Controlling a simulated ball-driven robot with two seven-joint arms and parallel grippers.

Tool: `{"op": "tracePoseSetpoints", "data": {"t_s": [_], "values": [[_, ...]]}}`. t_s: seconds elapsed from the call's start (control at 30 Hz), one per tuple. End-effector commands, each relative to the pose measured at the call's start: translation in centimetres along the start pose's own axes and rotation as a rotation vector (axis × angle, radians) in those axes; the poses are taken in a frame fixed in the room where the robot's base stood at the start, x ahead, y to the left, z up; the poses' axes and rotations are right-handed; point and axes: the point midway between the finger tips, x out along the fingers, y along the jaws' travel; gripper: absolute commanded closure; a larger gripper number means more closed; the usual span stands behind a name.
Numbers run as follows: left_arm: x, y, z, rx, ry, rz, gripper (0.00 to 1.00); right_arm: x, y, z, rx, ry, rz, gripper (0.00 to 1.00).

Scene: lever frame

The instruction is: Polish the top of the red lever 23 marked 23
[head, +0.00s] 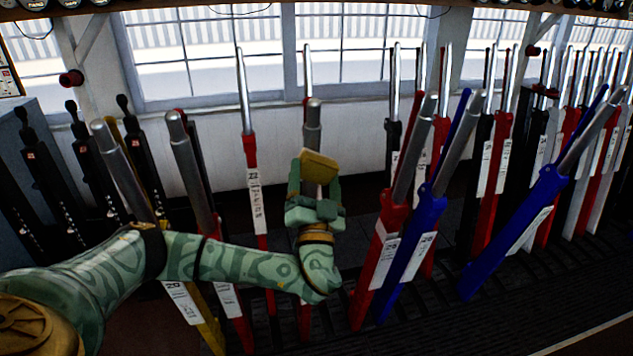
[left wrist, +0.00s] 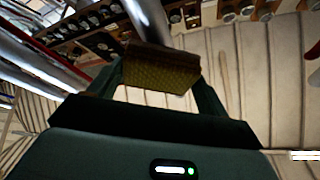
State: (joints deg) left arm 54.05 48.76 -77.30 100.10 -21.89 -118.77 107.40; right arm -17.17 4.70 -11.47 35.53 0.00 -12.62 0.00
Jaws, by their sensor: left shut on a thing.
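My left gripper (head: 317,182) is shut on a yellow sponge-like pad (head: 320,165), which also shows between the fingers in the left wrist view (left wrist: 160,72). The pad is in front of a lever with a thick silver handle (head: 313,112). The handle's top rises above the pad. In the left wrist view the silver shaft (left wrist: 148,20) runs up right behind the pad; I cannot tell whether they touch. My gripper and forearm hide most of this lever, and no number can be read on it. A red part shows below my wrist. My right gripper is not in view.
A red lever with a white plate (head: 256,195) stands to the left. A red lever (head: 392,215) and a blue lever (head: 428,212) lean close on the right. More levers line both sides. Windows (head: 210,55) are behind; a shelf edge crosses the top.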

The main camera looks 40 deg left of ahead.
Motion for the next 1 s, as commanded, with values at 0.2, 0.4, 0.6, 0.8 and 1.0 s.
{"op": "tracePoseSetpoints", "data": {"t_s": [0.2, 0.4, 0.6, 0.8, 1.0], "values": [[0.3, -0.1, 0.0, -0.001, 0.000, 0.000, 0.41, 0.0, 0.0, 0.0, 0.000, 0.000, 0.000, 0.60], [0.9, -1.2, -1.6, -0.003, 0.000, -0.001, 0.41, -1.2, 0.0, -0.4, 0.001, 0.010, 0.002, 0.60], [1.3, -1.9, -2.9, -0.003, 0.000, 0.001, 0.41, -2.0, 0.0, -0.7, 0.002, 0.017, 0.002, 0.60], [1.5, -2.3, -3.4, -0.002, 0.001, -0.001, 0.41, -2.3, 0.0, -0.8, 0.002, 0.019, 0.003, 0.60], [2.4, -3.5, -5.1, -0.003, 0.001, -0.001, 0.41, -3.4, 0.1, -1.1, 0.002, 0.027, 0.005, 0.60]]}}
